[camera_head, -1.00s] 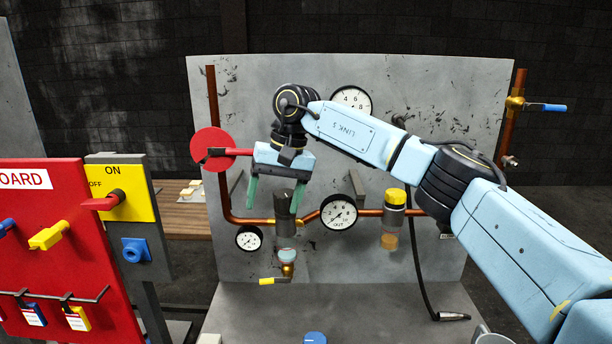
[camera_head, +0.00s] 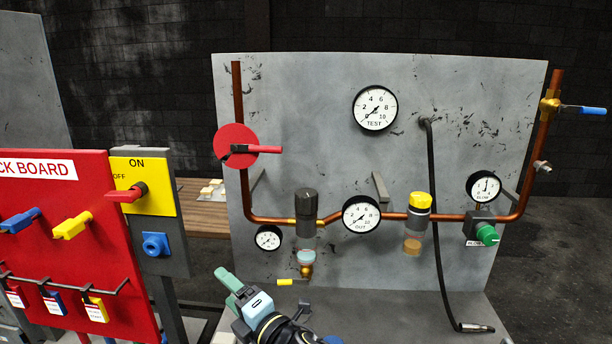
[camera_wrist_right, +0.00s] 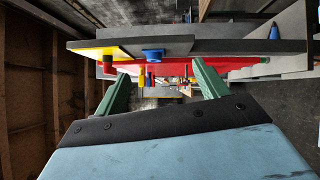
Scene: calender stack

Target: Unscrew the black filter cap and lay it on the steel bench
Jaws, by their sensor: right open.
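The black filter cap (camera_head: 306,203) sits upright on top of the filter with the clear bowl (camera_head: 305,256), on the copper pipe of the grey panel. The steel bench (camera_head: 405,308) lies below the panel, its bare top partly showing. My right gripper (camera_head: 228,288), with green fingers, is low at the front left of the bench, well below and left of the cap. It is open and empty. In the right wrist view its two fingers (camera_wrist_right: 163,82) stand apart and point toward the red board; the cap cannot be made out there. My left gripper is not in view.
The red lock board (camera_head: 75,240) and the yellow switch box (camera_head: 148,190) stand close on the left. A red-handled valve (camera_head: 237,148), an OUT gauge (camera_head: 361,214) and a yellow-capped filter (camera_head: 419,207) flank the cap. A black hose (camera_head: 437,230) hangs at the right.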

